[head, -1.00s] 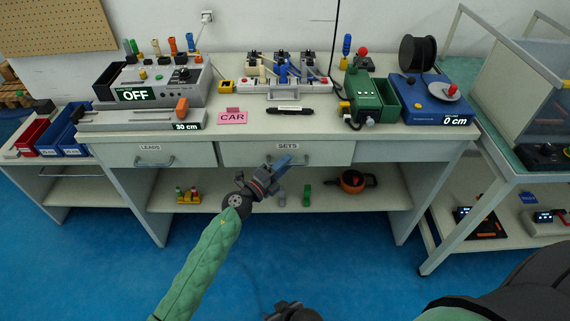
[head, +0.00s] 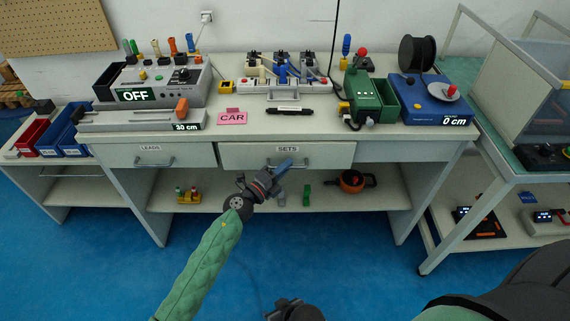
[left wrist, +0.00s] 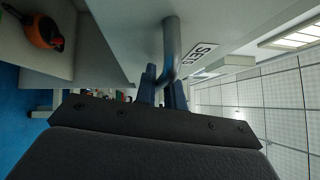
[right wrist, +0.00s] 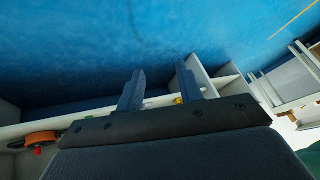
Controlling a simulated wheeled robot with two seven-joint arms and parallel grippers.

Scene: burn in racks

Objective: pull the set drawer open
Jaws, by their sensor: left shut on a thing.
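The set drawer (head: 240,155), labelled SETS, is the grey-white front in the middle of the workbench. It stands slightly out from the bench. My left gripper (head: 285,166) is at its bar handle (head: 302,163). In the left wrist view the two blue fingers (left wrist: 163,88) close around the metal handle (left wrist: 172,45), with the SETS label (left wrist: 198,52) beside it. My right gripper (head: 295,309) is low at the front, away from the drawer. In the right wrist view its fingers (right wrist: 160,84) are apart with nothing between them.
The LEADS drawer (head: 152,157) to the left is shut. The benchtop holds a pink CAR card (head: 232,118), a black marker (head: 289,110) and several devices. The blue floor in front is clear.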

